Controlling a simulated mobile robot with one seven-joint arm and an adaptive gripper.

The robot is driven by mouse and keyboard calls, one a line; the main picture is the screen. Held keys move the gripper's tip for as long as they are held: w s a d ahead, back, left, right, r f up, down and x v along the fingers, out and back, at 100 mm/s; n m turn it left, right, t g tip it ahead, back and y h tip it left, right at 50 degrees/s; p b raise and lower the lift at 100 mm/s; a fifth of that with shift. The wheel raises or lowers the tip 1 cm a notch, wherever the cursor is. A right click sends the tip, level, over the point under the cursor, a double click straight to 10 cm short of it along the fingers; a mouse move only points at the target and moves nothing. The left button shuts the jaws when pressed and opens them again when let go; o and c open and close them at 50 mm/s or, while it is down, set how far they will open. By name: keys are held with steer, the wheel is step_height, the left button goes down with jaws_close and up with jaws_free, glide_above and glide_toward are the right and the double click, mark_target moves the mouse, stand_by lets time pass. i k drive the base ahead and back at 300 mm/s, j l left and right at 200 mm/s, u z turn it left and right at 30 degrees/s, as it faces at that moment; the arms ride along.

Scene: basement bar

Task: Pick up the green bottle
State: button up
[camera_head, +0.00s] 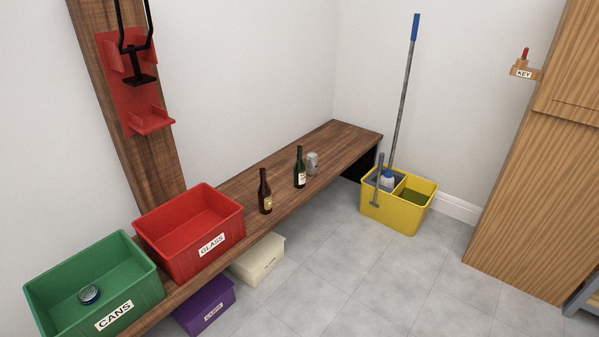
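The green bottle (299,168) stands upright on the wooden bench (343,137). It is dark green with a pale label. A brown bottle (265,192) stands to its left, nearer the red crate, and a grey can (312,163) stands close on its right. My gripper is not in view.
A red crate (173,257) marked GLASS and a green crate (135,288) marked CANS, holding a can (89,294), sit at the bench's near end. Cream (262,262) and purple (207,309) boxes are below. A yellow mop bucket (397,216) stands right; the grey tiled floor in front is clear.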

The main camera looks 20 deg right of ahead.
mark_target(298, 167)
steer(key=i+l, duration=0.45)
steer(key=i+l+z, duration=0.1)
steer(key=i+l, duration=0.35)
steer(key=i, duration=0.2)
steer(key=i+l, duration=0.4)
steer(key=i, duration=0.2)
steer(key=i+l+z, duration=0.1)
steer(key=i+l, duration=0.35)
steer(key=i, duration=0.1)
